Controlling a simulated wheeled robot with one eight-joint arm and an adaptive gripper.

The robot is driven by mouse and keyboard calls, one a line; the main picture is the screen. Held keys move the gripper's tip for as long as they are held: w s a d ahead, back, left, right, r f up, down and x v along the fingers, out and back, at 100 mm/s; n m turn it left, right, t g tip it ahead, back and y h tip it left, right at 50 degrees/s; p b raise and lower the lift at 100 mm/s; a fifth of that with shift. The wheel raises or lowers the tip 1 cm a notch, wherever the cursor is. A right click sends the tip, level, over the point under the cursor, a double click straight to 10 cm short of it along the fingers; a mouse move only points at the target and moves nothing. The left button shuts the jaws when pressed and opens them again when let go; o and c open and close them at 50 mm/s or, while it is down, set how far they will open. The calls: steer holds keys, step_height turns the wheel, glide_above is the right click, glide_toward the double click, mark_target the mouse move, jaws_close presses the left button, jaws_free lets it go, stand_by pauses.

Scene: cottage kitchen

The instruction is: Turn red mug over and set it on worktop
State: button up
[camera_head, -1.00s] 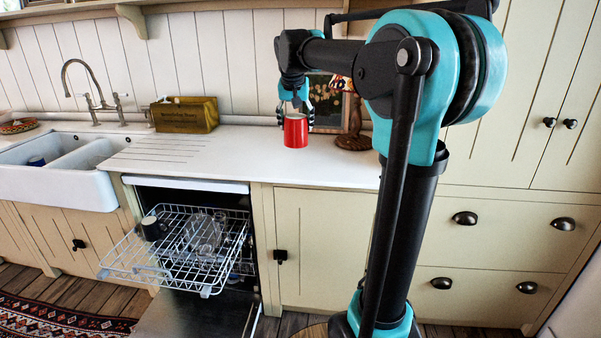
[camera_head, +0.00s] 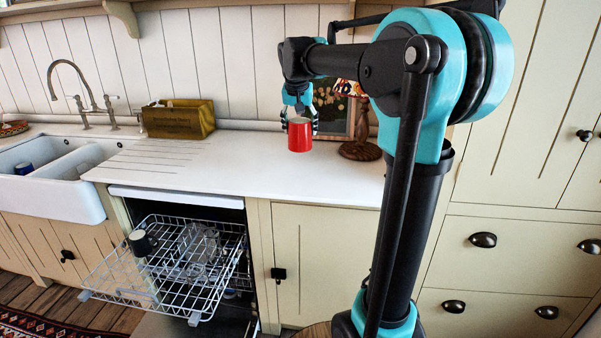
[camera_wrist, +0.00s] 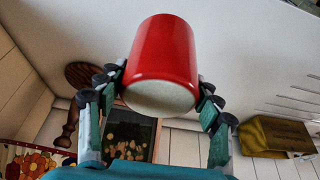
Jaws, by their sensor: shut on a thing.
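The red mug (camera_head: 300,137) is in my gripper (camera_head: 299,108), over the back part of the white worktop (camera_head: 240,165). My gripper's fingers are shut on it from above. In the wrist view the mug (camera_wrist: 163,52) sits between the two fingertips (camera_wrist: 160,92), and its pale round end faces my gripper. I cannot tell whether that end is the base or the mouth. No handle shows. Whether the mug's lower end touches the worktop is not clear.
An olive box (camera_head: 178,119) stands left. The dishwasher's rack (camera_head: 185,270) is pulled out below. Worktop left and front of the mug is clear.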

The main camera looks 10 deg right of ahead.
mark_target(298, 146)
step_height(298, 146, down, 15)
steer(key=shift+r, duration=0.1)
stand_by(0.3)
steer(key=o, duration=1.4)
steer(key=v, duration=1.2)
steer(key=shift+s, duration=0.1)
steer(key=s+d+f+n, duration=0.1)
steer(key=s+f, duration=0.7)
steer(key=s, duration=0.1)
steer(key=s+d+f+n+y, duration=0.1)
steer(key=s+d+f, duration=0.1)
steer(key=s+f, duration=0.6)
steer(key=s+d+f+n, duration=0.1)
steer(key=s+d+f, duration=0.1)
steer(key=s+f, duration=0.7)
steer(key=shift+s+d+f+n, duration=0.1)
steer(key=shift+s+f+n, duration=0.2)
steer(key=shift+f, duration=0.45)
